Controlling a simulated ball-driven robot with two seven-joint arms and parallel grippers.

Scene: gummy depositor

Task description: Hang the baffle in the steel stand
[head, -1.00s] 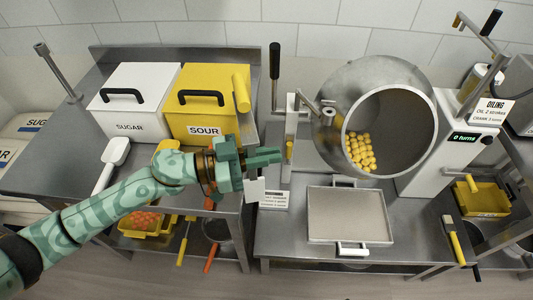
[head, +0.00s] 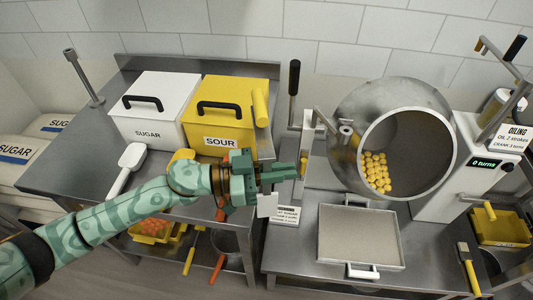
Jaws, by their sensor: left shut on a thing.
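My left gripper (head: 282,173) reaches in from the left and is shut, in front of the yellow SOUR bin and left of the drum. I cannot tell for sure whether this frame is the steel stand. My right gripper is not in view.
The steel drum (head: 405,145) holds yellow gummies. A shallow tray (head: 360,236) lies in front of it. White SUGAR (head: 155,112) and yellow SOUR (head: 222,120) bins are on the left counter. A steel post (head: 85,78) rises at its back.

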